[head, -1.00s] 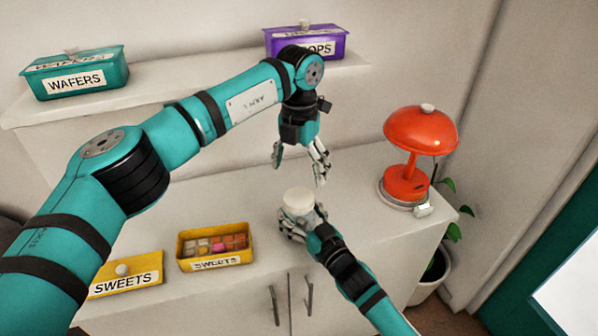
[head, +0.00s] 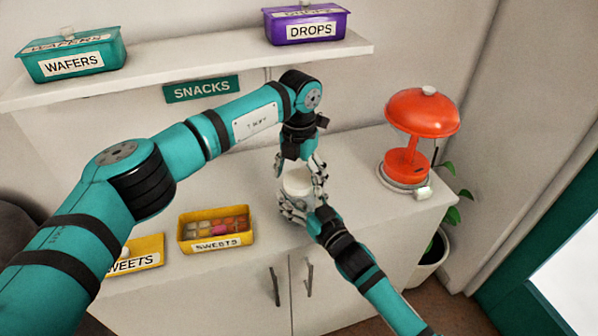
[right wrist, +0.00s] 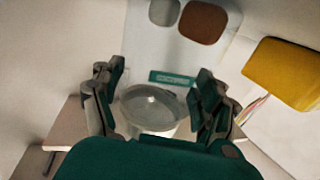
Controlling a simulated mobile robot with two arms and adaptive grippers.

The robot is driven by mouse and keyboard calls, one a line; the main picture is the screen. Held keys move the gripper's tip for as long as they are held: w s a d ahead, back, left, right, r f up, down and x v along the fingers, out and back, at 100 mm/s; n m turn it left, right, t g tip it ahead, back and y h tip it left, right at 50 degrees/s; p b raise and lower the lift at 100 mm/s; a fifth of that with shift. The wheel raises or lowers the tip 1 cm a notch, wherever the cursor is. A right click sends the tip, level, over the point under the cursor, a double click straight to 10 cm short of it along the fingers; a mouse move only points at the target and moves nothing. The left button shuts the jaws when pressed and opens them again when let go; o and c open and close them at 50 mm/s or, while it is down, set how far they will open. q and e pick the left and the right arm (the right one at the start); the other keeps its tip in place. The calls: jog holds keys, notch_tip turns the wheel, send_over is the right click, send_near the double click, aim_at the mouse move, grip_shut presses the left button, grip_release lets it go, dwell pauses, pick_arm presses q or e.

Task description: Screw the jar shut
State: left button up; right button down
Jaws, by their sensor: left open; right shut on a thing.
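The jar, with a wide white lid or top (head: 298,183), stands near the front middle of the cabinet top. It also shows in the right wrist view as a round, pale, glassy body (right wrist: 152,110) between my fingers. My right gripper (head: 300,208) is shut on the jar from the front, low on its body. My left gripper (head: 301,170) points down from above, open, its fingers on either side of the white top. I cannot tell whether they touch it. The jar's lower body is mostly hidden by my right gripper.
A red lamp (head: 422,112) stands to the right on the cabinet top (head: 352,170). Wafers (head: 35,66) and drops (head: 335,32) boxes sit on the shelf above.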

pick_arm(q)
jog(key=c, duration=1.3)
jog(key=o, duration=1.4)
notch_tip(320, 180, up, 12)
jog(key=shift+r, duration=0.1)
pick_arm(e)
grip_release()
